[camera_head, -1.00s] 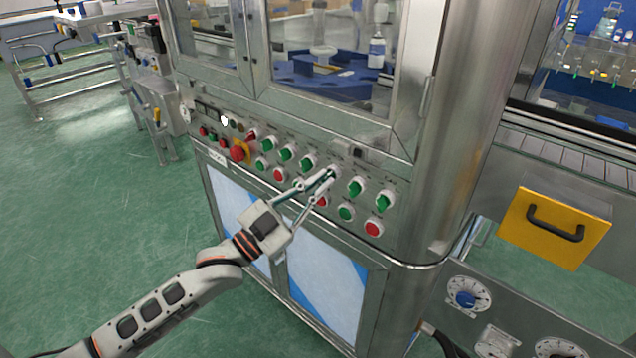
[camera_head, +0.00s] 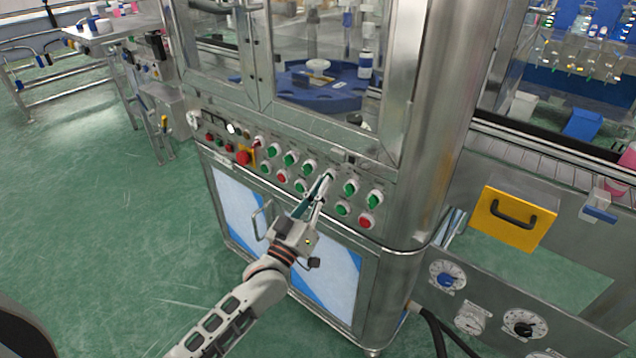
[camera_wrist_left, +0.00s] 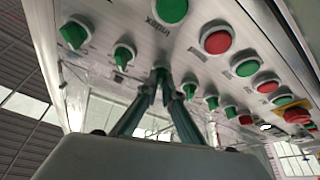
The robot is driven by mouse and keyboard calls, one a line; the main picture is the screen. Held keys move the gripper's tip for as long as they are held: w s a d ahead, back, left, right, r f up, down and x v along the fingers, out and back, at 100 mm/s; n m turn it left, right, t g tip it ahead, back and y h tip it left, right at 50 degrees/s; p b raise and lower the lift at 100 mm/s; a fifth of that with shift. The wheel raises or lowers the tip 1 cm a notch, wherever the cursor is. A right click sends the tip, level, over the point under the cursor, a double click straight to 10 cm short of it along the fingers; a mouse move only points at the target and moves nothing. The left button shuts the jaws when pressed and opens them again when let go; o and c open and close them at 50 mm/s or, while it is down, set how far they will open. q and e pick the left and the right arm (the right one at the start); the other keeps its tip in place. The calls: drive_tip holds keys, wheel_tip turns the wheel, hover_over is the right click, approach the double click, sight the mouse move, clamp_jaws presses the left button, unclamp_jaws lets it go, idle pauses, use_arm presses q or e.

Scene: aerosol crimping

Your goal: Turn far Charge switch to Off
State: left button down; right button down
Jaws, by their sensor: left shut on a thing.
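The metal control panel (camera_head: 268,176) carries a row of green selector switches. My left gripper (camera_head: 327,180) is shut on one switch in this upper row, its fingers hiding most of the knob in the head view. In the left wrist view, the held switch (camera_wrist_left: 160,73) shows between the fingertips of my left gripper (camera_wrist_left: 162,88). A free green switch (camera_head: 350,187) sits to its right, and another (camera_head: 309,166) to its left. The panel lettering is too small to read in the head view, so I cannot tell the knob's setting. My right gripper is not in view.
Below the switches are green and red push buttons, among them a red one (camera_head: 366,221). A red emergency stop (camera_head: 244,157) is farther left. Green floor (camera_head: 110,220) is clear at left.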

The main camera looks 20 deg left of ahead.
use_arm(q)
drive_tip(key=shift+n+y+p, duration=0.8)
drive_tip(key=shift+n, duration=0.6)
drive_tip(key=c, duration=2.2)
unclamp_jaws()
drive_tip(key=shift+s, duration=0.1)
drive_tip(key=v, duration=1.2)
drive_tip(key=shift+r, duration=0.1)
